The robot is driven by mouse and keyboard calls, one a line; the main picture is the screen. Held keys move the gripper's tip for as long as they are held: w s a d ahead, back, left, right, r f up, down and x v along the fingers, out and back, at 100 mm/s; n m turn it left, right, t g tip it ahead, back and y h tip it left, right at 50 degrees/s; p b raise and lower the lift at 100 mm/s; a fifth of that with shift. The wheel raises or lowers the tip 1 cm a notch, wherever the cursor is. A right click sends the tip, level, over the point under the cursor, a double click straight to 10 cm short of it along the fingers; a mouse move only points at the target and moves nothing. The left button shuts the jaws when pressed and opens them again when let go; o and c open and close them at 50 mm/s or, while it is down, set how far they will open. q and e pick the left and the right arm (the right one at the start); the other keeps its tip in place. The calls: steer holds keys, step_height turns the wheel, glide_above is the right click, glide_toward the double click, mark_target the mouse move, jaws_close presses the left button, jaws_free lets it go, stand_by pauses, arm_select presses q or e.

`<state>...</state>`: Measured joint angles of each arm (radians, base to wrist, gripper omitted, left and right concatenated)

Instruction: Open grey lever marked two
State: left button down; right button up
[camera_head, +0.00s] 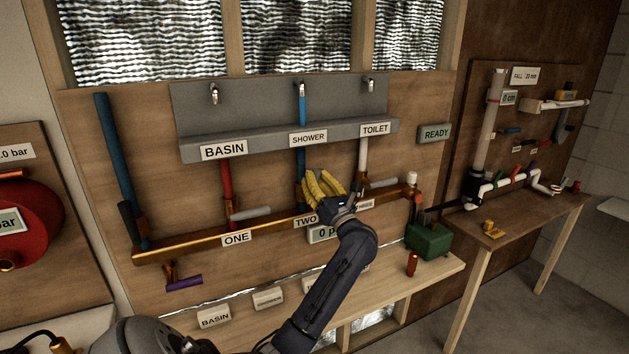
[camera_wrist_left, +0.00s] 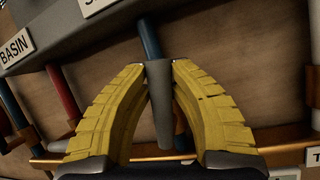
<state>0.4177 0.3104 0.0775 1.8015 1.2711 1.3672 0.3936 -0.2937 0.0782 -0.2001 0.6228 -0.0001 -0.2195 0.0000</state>
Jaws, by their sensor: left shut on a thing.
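My left gripper (camera_head: 318,180) is at the blue pipe (camera_head: 301,163) under the SHOWER sign, just above the label TWO (camera_head: 305,220). Its yellow fingers are shut on the grey lever (camera_wrist_left: 159,98), one fingertip on each side near its upper end. In the left wrist view the lever lines up with the blue pipe behind it, and its lower end hangs free between the fingers. In the head view the fingers hide this lever. My right gripper is not in view.
A grey lever (camera_head: 250,213) sticks out sideways above label ONE, and another (camera_head: 381,183) at the right pipe. A copper pipe (camera_head: 185,249) runs below the levers. The grey shelf (camera_head: 260,139) overhangs them. A green box (camera_head: 428,240) stands on the bench to the right.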

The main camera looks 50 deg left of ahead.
arm_select(q)
steer(key=shift+s+a+r+n+g, duration=0.15)
steer(key=shift+s+n+g, duration=0.35)
steer(key=shift+n, duration=0.45)
steer(key=shift+s+a+n+g, duration=0.15)
steer(key=shift+s+n+g, duration=0.1)
steer(key=shift+n+g, duration=0.6)
steer(key=shift+n, duration=0.3)
steer(key=c, duration=1.1)
jaws_free()
steer(key=shift+s, duration=0.1)
steer(key=shift+c, duration=0.2)
steer(key=v, duration=1.2)
